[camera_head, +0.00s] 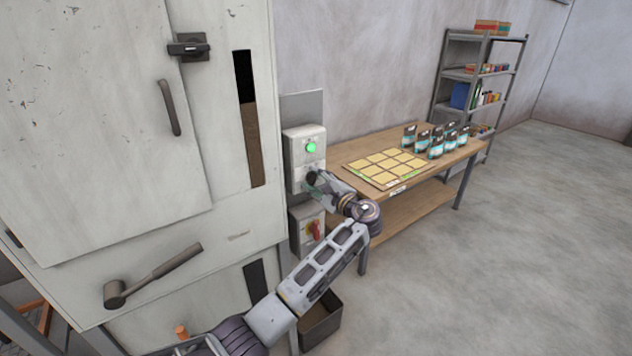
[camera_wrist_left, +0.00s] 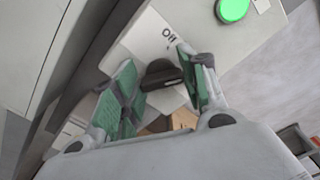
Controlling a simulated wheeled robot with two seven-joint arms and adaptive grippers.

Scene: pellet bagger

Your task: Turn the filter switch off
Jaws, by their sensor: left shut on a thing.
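The filter switch is a black knob (camera_wrist_left: 160,76) on a pale grey control box (camera_head: 292,150), below a lit green light (camera_head: 311,147). In the left wrist view the word "Off" is printed on a white plate (camera_wrist_left: 150,40) near the knob. My left gripper (camera_wrist_left: 157,70) has its green-padded fingers on either side of the knob and is shut on it. In the head view my left gripper (camera_head: 313,179) is at the lower part of the box and hides the knob. My right gripper is not in view.
A second box with a red-handled switch (camera_head: 314,229) hangs just below. A large pale cabinet (camera_head: 110,120) stands to the left. A wooden table (camera_head: 425,180) with a card sheet (camera_head: 385,166) and several bags (camera_head: 437,143) stands to the right. A dark bin (camera_head: 322,325) is on the floor.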

